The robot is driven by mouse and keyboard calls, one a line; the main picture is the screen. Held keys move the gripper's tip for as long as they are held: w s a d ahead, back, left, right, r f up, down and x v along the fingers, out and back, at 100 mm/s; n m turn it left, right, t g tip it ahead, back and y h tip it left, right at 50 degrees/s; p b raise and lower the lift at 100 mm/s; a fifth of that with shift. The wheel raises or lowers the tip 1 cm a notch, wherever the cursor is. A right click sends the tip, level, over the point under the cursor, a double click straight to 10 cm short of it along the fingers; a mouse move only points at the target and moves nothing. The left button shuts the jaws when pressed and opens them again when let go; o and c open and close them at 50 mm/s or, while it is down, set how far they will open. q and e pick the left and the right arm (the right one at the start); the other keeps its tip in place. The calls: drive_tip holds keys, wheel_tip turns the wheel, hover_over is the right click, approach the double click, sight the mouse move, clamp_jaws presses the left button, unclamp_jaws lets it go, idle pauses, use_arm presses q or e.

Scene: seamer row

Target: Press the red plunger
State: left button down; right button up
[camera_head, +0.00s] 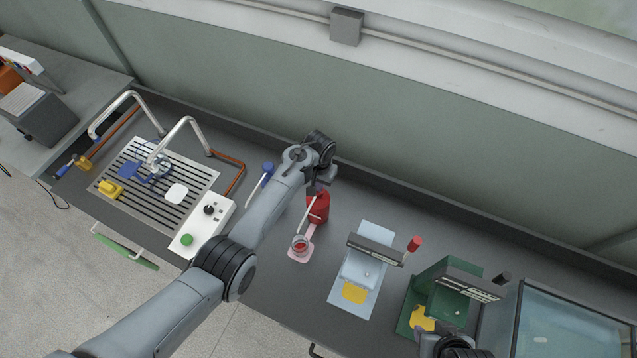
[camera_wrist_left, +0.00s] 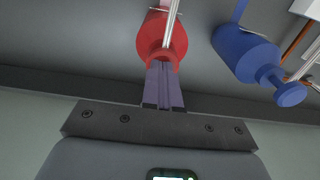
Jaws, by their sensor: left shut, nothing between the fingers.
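A red pump dispenser (camera_head: 319,210) stands on the dark counter. Its pale spout slants down to a small cup with red contents (camera_head: 301,245) on a pink mat (camera_head: 294,257). My left gripper (camera_head: 321,188) is over the top of the dispenser, pointing down. In the left wrist view the red plunger head (camera_wrist_left: 165,54) is right at the tips of my shut, empty left fingers (camera_wrist_left: 163,72). I cannot tell whether they touch. The red body (camera_wrist_left: 160,28) shows behind the head. My right gripper is not in view; only part of my right arm shows at the bottom right.
A blue dispenser (camera_head: 267,171) with its own spout stands just left of the red one. Further right are a light-blue press (camera_head: 350,281) with a red knob, a green press (camera_head: 440,300) and a glass-topped box (camera_head: 580,318). The wall is close behind.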

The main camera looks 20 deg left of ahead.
use_arm(q)
wheel_tip(320, 180, up, 5)
drive_tip(key=p, duration=0.4)
drive_tip(key=shift+f+p, duration=0.1)
drive_tip(key=shift+p, duration=0.25)
wheel_tip(320, 180, up, 9)
drive_tip(key=b, duration=0.1)
idle(0.5)
drive_tip(key=s+a+f+t, duration=0.1)
drive_tip(key=s+a+f, duration=0.2)
drive_tip(key=s, duration=0.5)
drive_tip(key=s+a+f+t, duration=0.1)
drive_tip(key=s+a+f, duration=0.3)
drive_tip(key=s, duration=0.3)
drive_tip(key=s+a+r+p, duration=0.1)
drive_tip(key=s+r, duration=0.3)
drive_tip(key=s, duration=0.5)
drive_tip(key=s+a+r+t+p, duration=0.1)
drive_tip(key=s+r, duration=0.3)
drive_tip(key=s, duration=0.6)
drive_tip(key=shift+s+t, duration=0.25)
drive_tip(key=shift+t, duration=0.05)
